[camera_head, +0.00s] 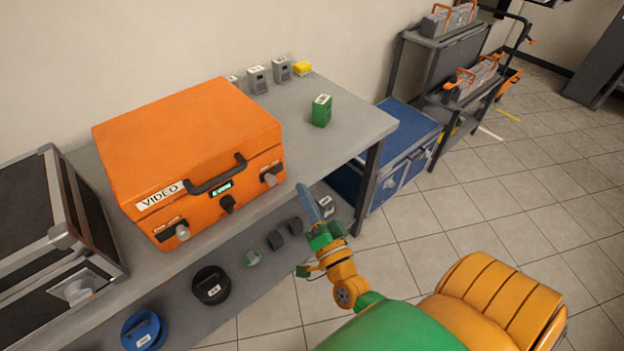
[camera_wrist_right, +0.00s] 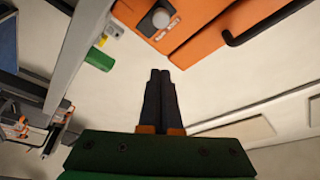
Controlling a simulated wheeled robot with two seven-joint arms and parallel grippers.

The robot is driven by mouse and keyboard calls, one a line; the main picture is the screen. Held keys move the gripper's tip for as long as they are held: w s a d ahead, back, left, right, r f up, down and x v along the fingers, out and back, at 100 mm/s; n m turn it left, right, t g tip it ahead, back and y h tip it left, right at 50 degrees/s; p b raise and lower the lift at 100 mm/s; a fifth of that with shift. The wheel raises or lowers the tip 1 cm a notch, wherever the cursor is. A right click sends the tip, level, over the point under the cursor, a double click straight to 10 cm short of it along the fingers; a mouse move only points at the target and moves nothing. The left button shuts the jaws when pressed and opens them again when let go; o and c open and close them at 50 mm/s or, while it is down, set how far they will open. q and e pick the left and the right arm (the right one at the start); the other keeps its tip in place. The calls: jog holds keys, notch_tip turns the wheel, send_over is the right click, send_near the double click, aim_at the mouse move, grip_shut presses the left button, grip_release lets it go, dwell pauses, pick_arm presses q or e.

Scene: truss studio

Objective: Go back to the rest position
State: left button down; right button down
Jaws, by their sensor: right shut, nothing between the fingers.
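My right gripper (camera_head: 305,197) is at the front edge of the grey table (camera_head: 345,129), in front of the orange case's right end in the head view. Its fingers are pressed together with nothing between them, as the right wrist view shows (camera_wrist_right: 160,80). The orange case (camera_head: 180,140), labelled VIDEO, stands closed on the table and is apart from the fingers. Its corner and handle also show in the right wrist view (camera_wrist_right: 190,25). My left gripper is in neither view.
A black case (camera_head: 50,230) is at left. Several items, including a blue reel (camera_head: 143,331), lie on the lower shelf. A blue case (camera_head: 400,140) and a rack stand beyond.

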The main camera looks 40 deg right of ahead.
jog(key=shift+v, duration=1.2)
jog(key=shift+a, duration=0.1)
